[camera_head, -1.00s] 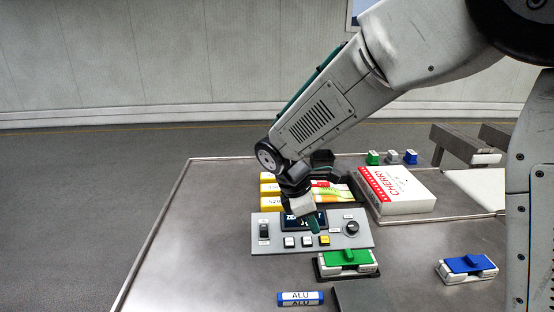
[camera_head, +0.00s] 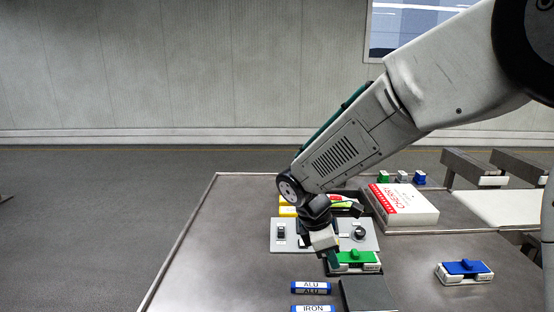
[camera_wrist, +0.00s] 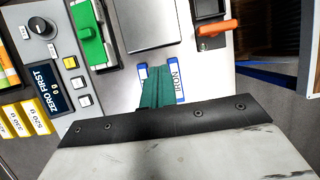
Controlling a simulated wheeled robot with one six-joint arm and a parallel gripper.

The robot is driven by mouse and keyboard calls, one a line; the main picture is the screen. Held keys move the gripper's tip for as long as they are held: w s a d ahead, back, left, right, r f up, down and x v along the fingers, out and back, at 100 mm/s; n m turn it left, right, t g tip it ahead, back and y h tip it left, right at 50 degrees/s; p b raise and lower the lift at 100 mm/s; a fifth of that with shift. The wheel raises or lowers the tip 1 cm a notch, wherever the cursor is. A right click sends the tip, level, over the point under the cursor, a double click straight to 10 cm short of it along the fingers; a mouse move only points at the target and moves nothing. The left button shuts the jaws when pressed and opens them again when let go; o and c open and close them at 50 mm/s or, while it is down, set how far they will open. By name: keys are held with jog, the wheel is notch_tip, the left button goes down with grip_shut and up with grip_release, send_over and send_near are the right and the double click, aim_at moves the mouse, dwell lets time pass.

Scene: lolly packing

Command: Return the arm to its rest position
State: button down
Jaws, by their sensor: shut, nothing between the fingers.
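My arm reaches from the upper right over the steel table (camera_head: 200,285). My gripper (camera_head: 333,258) points down at the end of the arm, over the front of the control panel and beside the green-lidded box (camera_head: 358,258). In the wrist view its teal fingers (camera_wrist: 157,88) are together and hold nothing. They overlap the label plate marked IRON (camera_wrist: 175,84) in that view; I cannot tell the height above it. The arm's wrist hides the middle of the grey control panel (camera_head: 290,243).
A CHERRY box (camera_head: 408,206) lies behind right. A blue-lidded box (camera_head: 465,270) stands at the right. An ALU plate (camera_head: 311,287) and a dark grey plate (camera_head: 366,293) are in front. Yellow boxes (camera_wrist: 36,116) stand by the panel. The table's left side is clear.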

jog(key=s+d+r+m+y, duration=0.1)
jog(key=s+d+r+m, duration=0.3)
jog(key=s+m, duration=0.2)
jog(key=s+d+r+m+t+y, duration=0.1)
jog(key=s+d+m, duration=0.4)
jog(key=s, duration=0.6)
jog(key=s+d+r+m+y, duration=0.2)
jog(key=s+d+r+m, duration=0.3)
jog(key=s, duration=0.4)
jog(key=shift+r+m, duration=0.8)
jog(key=shift+m, duration=0.1)
